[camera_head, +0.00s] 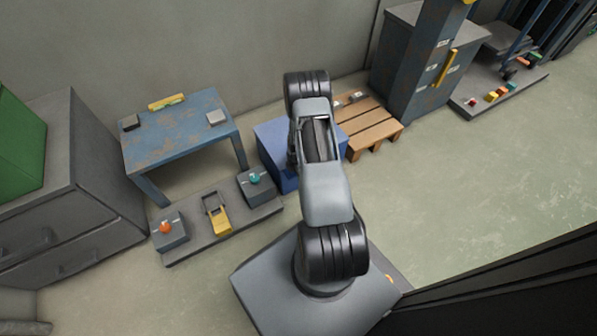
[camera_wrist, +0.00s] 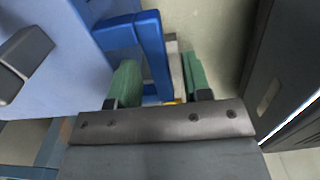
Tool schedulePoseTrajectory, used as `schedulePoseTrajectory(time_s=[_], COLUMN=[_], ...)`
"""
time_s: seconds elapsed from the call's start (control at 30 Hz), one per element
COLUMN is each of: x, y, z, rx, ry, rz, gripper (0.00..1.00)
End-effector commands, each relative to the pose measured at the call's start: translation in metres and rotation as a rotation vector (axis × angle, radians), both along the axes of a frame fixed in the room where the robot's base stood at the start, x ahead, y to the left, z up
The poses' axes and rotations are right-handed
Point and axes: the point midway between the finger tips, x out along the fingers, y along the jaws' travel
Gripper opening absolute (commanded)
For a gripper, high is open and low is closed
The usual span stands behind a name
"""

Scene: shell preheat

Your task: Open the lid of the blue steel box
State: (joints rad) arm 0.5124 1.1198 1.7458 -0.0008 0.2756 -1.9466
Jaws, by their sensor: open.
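The blue steel box (camera_head: 271,139) stands on the floor between the blue table and the wooden pallet; my arm hides much of it in the head view. In the wrist view its pale blue surface (camera_wrist: 65,45) fills the left side. A darker blue handle (camera_wrist: 150,45) sticks out from it. My gripper (camera_wrist: 160,82) is open, with one green finger on each side of the handle's bar. The left finger looks closer to the bar; I cannot tell whether it touches. The head view does not show my fingers. The lid appears closed.
A worn blue table (camera_head: 180,135) stands left of the box, with a low grey platform (camera_head: 240,222) in front. A wooden pallet (camera_head: 370,125) and a blue-grey cabinet (camera_head: 410,60) are to the right. A grey block (camera_wrist: 22,62) shows beside the handle.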

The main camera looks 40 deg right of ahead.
Motion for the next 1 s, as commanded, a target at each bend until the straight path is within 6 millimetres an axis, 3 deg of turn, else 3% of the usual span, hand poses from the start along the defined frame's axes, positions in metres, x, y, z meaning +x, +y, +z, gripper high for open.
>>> schedulePoseTrajectory(time_s=[0.13,0.6,1.0], x=[0.0000,-0.0001,0.0013], y=[0.0000,0.0000,0.0020], z=[0.0002,0.0004,0.0045], rx=[0.000,0.000,0.001], ry=[0.000,0.000,0.008], rz=[0.000,0.000,0.005], gripper=[0.45,0.00,0.00])
